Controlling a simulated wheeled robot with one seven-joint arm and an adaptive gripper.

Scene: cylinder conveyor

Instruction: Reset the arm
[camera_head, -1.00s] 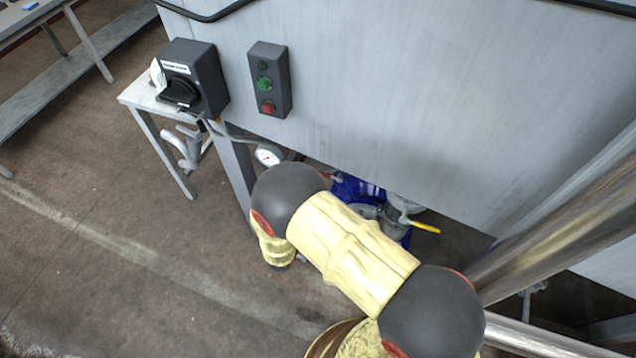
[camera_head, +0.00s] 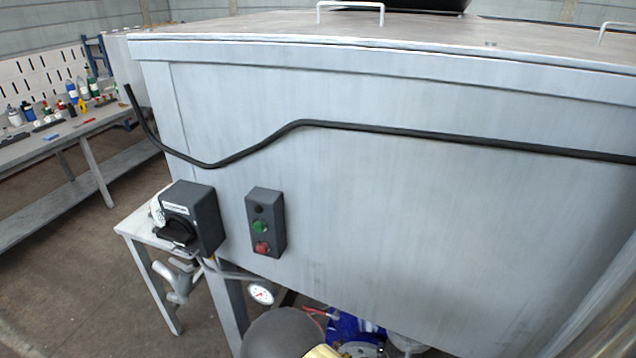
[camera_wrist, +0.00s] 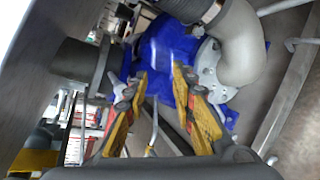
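My gripper (camera_wrist: 162,90) shows in the wrist view with its two yellow-padded fingers apart and nothing between them. Beyond the fingers are a blue machine body (camera_wrist: 160,52) and a grey pipe elbow (camera_wrist: 238,45); I cannot tell how far away they are. In the head view only a dark joint of my arm (camera_head: 285,335) and a bit of its yellow cover show at the bottom edge. My gripper is out of the head view.
A large grey metal tank (camera_head: 420,210) fills the head view. A black switch box (camera_head: 190,218) and a button box (camera_head: 266,222) with green and red buttons are on its front. A gauge (camera_head: 261,293) hangs below. A workbench (camera_head: 90,125) with bottles stands at left.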

